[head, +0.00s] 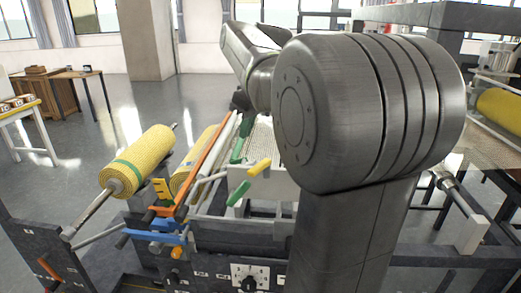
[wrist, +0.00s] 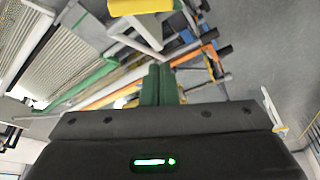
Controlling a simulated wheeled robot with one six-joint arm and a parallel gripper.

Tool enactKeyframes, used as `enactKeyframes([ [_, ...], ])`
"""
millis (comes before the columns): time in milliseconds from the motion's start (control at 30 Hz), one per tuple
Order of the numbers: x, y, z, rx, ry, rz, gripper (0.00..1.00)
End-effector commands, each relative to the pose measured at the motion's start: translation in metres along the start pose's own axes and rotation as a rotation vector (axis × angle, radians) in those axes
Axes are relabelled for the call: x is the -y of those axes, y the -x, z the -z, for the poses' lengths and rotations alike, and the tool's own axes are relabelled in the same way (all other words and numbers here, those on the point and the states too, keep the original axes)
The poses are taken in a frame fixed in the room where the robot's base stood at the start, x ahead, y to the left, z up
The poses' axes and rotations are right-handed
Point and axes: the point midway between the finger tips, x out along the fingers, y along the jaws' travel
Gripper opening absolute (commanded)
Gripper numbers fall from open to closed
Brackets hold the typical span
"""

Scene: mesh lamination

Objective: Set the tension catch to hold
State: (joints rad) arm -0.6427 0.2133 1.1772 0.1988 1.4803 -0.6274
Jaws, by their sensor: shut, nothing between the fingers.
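My gripper (wrist: 159,70) shows in the wrist view as two green fingers pressed together, with nothing between them. It is over the machine's rails and levers, apart from the yellow block (wrist: 140,7) at the top edge. In the head view a yellow handle (head: 260,166) sits on the white bracket in the middle, with a green part (head: 238,193) below it. Left of it are a long orange bar (head: 207,160), a yellow notched piece (head: 162,191) and blue levers (head: 158,237). I cannot tell which of these is the tension catch. My arm hides much of the machine's right part.
Yellow mesh rolls (head: 137,160) lie on shafts at the left. A control panel with a black knob (head: 249,283) is at the front. A long green bar (wrist: 88,82) runs left of my fingers. Open floor (head: 75,150) lies beyond the machine.

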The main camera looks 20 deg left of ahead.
Motion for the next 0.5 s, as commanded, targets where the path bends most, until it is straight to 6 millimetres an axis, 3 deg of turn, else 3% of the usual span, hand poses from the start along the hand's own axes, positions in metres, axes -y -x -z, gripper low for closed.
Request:
enactKeyframes([
  [333,0.000,0.001,0.002,-0.001,0.005,0.001,0.00],
  [500,0.000,-0.010,0.001,0.001,0.004,0.002,0.00],
])
